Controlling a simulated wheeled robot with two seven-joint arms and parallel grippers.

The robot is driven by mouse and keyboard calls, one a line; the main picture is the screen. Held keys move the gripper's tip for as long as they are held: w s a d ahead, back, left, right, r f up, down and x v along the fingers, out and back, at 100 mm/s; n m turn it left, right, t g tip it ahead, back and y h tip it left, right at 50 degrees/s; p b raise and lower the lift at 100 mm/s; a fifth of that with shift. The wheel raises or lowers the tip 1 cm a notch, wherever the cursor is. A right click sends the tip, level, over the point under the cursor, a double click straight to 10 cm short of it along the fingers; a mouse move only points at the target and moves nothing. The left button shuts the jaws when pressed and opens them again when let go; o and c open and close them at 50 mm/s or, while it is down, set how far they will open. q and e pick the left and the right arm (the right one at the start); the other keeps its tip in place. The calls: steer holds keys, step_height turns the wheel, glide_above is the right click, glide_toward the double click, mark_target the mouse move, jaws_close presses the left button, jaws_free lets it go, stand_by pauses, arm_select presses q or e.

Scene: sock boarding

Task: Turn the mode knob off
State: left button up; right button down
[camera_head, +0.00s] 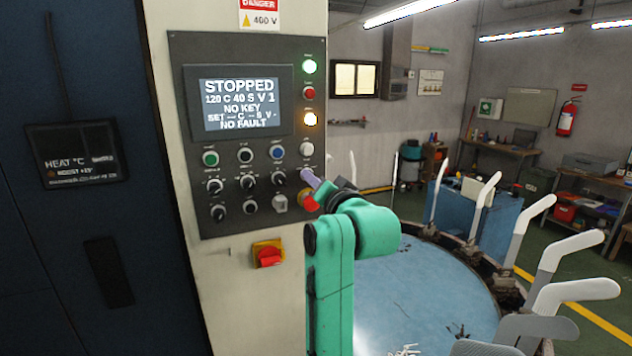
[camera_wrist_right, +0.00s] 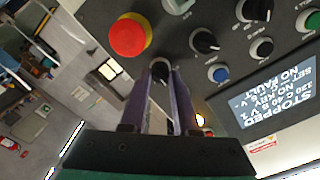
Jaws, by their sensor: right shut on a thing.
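The control panel (camera_head: 238,210) holds buttons and small black knobs with white pointers. My right gripper (camera_head: 308,177) is at the right end of the upper knob row. In the right wrist view, its purple fingers (camera_wrist_right: 160,76) are shut on a black knob (camera_wrist_right: 160,69), just beside the red emergency button (camera_wrist_right: 129,36). The fingers hide this knob in the head view, and its label is unreadable, so I cannot confirm it is the mode knob or tell its setting. The screen (camera_head: 240,104) reads STOPPED, NO KEY and NO FAULT. My left gripper is out of view.
A neighbouring knob (camera_wrist_right: 205,41) and a blue button (camera_wrist_right: 218,73) are close to the fingers. A red switch on a yellow plate (camera_head: 268,255) is below the panel. A round blue table (camera_head: 425,290) with upright white sock forms (camera_head: 535,225) stands to the right.

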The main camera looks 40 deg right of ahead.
steer(key=shift+r+m, duration=0.1)
steer(key=shift+m, duration=0.2)
steer(key=c, duration=1)
jaws_free()
steer(key=o, duration=0.3)
steer(key=shift+w, duration=0.15)
steer(key=shift+o, duration=0.2)
steer(key=b+v, duration=1.1)
steer(key=v, duration=0.3)
steer(key=shift+a, duration=0.2)
